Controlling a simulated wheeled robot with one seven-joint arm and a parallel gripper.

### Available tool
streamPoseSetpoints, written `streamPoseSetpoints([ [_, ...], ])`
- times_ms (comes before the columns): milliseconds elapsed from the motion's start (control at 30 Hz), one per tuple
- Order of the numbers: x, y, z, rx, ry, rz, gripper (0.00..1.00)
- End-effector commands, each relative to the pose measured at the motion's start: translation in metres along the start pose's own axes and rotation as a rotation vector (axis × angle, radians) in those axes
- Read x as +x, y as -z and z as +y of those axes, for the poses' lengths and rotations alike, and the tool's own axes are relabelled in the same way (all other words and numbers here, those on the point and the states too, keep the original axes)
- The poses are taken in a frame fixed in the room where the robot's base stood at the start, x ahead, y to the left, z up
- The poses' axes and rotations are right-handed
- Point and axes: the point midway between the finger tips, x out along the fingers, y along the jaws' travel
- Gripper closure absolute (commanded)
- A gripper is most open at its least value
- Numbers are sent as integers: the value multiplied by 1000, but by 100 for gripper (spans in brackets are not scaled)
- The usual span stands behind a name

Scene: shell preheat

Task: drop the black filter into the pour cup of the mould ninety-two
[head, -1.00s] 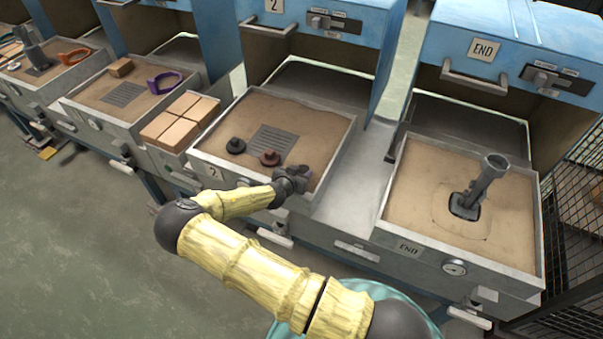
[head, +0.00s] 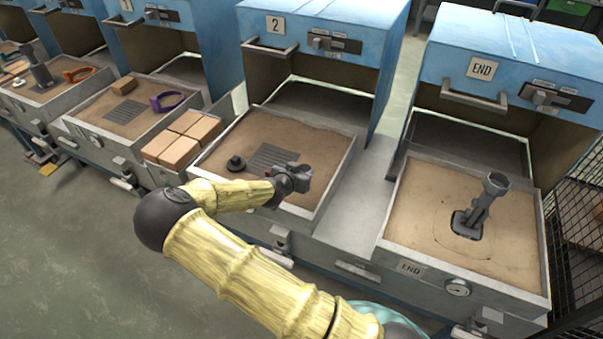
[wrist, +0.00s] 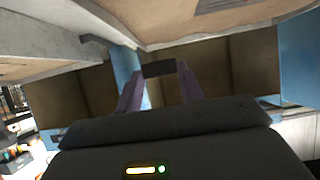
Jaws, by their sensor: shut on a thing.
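My gripper (head: 303,178) is above the right part of the sand bed of station 2. In the wrist view its two fingers (wrist: 160,80) are shut on a small dark flat block, which looks like the black filter (wrist: 160,69). In the head view I cannot make out the block. A grey mould with an upright pour cup (head: 495,181) stands tilted in the END sand bed (head: 425,200), to the right of my gripper and apart from it. I cannot read a number on it. Another grey mould (head: 38,72) stands in the far left bed.
A black flanged piece (head: 236,163) and a grate (head: 270,157) are on the station 2 bed; a reddish piece is mostly hidden by my gripper. A bare grey ledge (head: 355,195) separates the two beds. Blue hoods (head: 510,50) overhang behind. Wire mesh (head: 580,220) borders the right.

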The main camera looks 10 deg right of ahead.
Motion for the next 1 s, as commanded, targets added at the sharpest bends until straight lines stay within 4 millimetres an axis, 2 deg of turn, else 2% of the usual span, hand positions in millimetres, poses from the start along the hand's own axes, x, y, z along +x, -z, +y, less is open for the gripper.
streamPoseSetpoints([
  [367,-1,5,3,-2,5,1,83],
  [667,-14,46,32,-47,89,-3,83],
  [1000,-47,85,60,-144,263,-4,83],
])
